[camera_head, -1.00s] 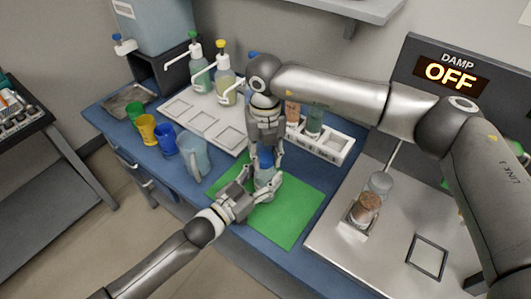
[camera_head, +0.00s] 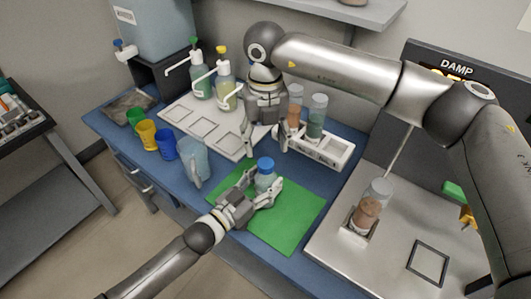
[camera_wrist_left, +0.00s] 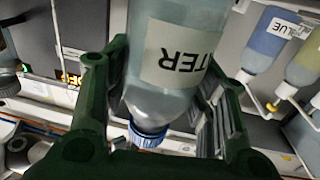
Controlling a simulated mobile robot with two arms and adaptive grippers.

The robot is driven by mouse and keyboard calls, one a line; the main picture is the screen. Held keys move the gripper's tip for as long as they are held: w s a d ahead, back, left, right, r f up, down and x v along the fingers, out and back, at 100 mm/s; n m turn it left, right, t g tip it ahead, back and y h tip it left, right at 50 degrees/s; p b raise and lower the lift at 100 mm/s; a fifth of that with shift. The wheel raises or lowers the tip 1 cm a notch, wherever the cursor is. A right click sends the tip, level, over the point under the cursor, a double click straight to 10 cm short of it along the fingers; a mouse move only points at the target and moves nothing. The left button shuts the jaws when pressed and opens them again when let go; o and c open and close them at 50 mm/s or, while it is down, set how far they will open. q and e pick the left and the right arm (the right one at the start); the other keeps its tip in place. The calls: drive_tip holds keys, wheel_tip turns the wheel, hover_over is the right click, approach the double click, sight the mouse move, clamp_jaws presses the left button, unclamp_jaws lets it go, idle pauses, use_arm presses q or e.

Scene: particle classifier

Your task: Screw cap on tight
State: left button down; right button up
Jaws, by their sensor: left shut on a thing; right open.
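A clear bottle (camera_head: 265,181) with a blue cap (camera_head: 265,164) on its top stands over the green mat. My left gripper (camera_head: 268,192) is shut on the bottle's body below the cap. In the left wrist view the bottle (camera_wrist_left: 172,75), with a label ending in "TER", lies between the fingers, and the blue cap (camera_wrist_left: 148,137) sits on its neck. I cannot tell how tight the cap is. My right gripper (camera_head: 264,137) is open and empty, above and behind the bottle, apart from the cap.
The green mat (camera_head: 285,222) is otherwise clear. A clear pitcher (camera_head: 195,160) and coloured cups (camera_head: 147,134) stand at left. A white rack (camera_head: 333,153) with tubes is behind at right. A metal plate (camera_head: 335,238) with a jar (camera_head: 368,212) lies at right.

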wheel_tip(320, 180, up, 5)
idle(0.3)
use_arm(q)
drive_tip(key=c, duration=0.5)
unclamp_jaws()
drive_tip(key=v, duration=1.2)
